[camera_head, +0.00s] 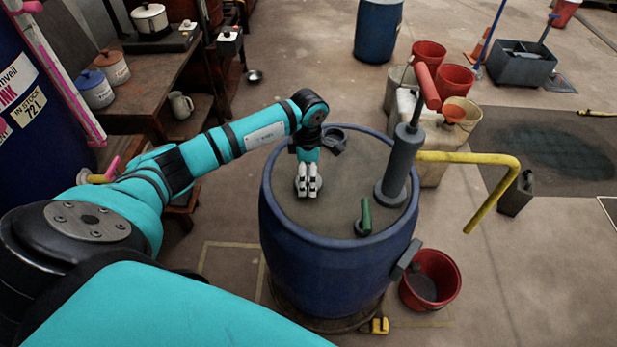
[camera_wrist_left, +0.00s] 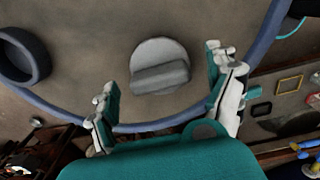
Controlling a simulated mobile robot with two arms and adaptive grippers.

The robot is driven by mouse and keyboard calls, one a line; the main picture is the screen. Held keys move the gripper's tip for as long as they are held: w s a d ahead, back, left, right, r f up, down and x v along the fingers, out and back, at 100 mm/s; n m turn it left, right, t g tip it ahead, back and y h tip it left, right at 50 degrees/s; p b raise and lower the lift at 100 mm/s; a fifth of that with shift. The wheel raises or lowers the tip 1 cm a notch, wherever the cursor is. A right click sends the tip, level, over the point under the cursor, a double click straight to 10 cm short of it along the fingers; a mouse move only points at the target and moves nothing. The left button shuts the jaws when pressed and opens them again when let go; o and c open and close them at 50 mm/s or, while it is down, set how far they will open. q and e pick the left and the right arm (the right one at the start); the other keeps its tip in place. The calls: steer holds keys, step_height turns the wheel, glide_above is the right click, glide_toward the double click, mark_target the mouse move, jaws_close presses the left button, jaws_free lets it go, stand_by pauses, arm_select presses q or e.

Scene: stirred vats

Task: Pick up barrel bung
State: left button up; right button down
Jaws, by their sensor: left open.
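The barrel bung is a round grey disc with a raised grip bar across it. It lies on the blue barrel's top (camera_head: 340,205) and shows whole in the left wrist view (camera_wrist_left: 160,66). In the head view the bung (camera_head: 321,184) is mostly hidden behind my left gripper (camera_head: 308,194). My left gripper is open and points down over it. In the left wrist view its two fingers (camera_wrist_left: 162,80) stand apart on either side of the bung, and nothing is between them in grip. My right gripper is not in view.
A grey pump (camera_head: 401,165) with a red handle and a yellow spout (camera_head: 485,160) rises at the barrel's right. A dark ring (camera_wrist_left: 25,57) and a green-handled item (camera_head: 365,216) are also on the top. A red bucket (camera_head: 447,265) stands beside the barrel.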

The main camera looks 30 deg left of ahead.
arm_select(q)
steer(key=c, duration=1.4)
